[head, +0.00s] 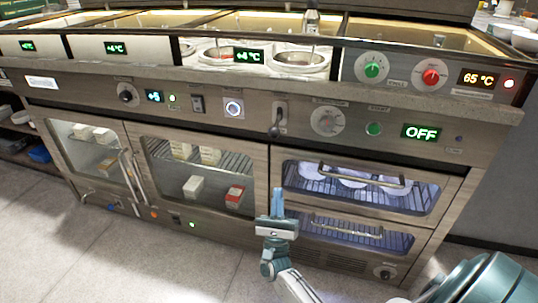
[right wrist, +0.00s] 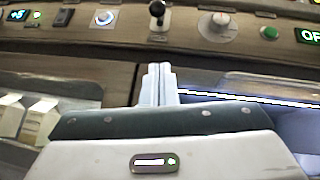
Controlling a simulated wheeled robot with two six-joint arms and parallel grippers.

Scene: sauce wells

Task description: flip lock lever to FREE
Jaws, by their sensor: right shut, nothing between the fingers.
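The lock lever (head: 275,130) is a short stem with a black knob on a pale plate in the middle of the front panel. In the head view its knob hangs low on the plate. In the right wrist view the lever (right wrist: 156,10) is at the top edge, partly cut off. Its lettering is too small to read. My right gripper (head: 278,190) is shut and empty, pointing up, below the lever and apart from it. Its closed fingers (right wrist: 159,68) show in the right wrist view. My left gripper is not in view.
A round dial (head: 328,121) and a green button (head: 373,129) sit right of the lever; a blue-ringed button (head: 233,107) sits left. Oven drawers with a protruding handle (head: 365,177) and glass-doored fridges lie below. The floor in front (head: 150,255) is clear.

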